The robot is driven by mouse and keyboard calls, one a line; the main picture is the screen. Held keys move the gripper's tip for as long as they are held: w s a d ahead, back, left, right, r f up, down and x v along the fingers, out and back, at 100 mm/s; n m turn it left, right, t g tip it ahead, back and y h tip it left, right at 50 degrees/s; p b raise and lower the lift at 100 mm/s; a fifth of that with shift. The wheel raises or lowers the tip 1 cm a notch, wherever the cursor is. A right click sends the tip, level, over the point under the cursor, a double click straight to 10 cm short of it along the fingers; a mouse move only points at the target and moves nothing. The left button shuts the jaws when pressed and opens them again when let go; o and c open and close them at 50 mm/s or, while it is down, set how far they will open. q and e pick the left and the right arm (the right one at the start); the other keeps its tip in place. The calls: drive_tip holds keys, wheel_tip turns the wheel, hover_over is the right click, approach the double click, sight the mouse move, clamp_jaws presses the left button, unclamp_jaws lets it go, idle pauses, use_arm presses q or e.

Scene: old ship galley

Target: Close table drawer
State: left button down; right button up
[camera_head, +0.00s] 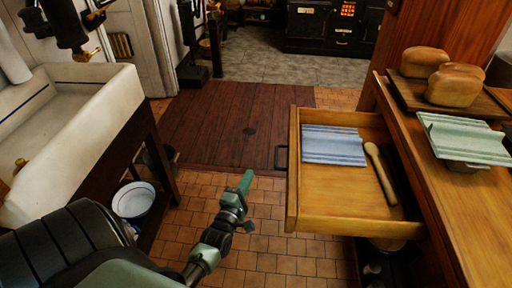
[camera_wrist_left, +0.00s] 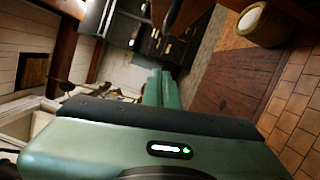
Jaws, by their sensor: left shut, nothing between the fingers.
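The table drawer (camera_head: 345,200) is wooden and pulled out from the table (camera_head: 455,210) on the right. Its dark handle (camera_head: 281,157) is on the front panel, facing left. Inside lie a folded blue striped cloth (camera_head: 334,145) and a wooden rolling pin (camera_head: 380,172). My left gripper (camera_head: 246,181) is shut and empty. It is in the open space left of the drawer front, apart from it. Its green fingers also show in the left wrist view (camera_wrist_left: 161,88). My right gripper is not in view.
Bread loaves (camera_head: 455,85) on a board and a green cloth (camera_head: 465,138) rest on the table top. A white sink (camera_head: 70,130) stands at left, with a white basin (camera_head: 134,199) below. Tiled floor lies clear between sink and drawer. A dark stove (camera_head: 335,25) is far back.

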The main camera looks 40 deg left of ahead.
use_arm(q)
drive_tip(key=w+d+b, duration=0.1)
drive_tip(key=w+b, duration=0.1)
drive_tip(key=w, duration=0.6)
drive_tip(key=shift+w+d+r, duration=0.25)
drive_tip(key=shift+w+r, duration=0.15)
drive_tip(key=shift+r, duration=0.05)
drive_tip(key=shift+d, duration=0.1)
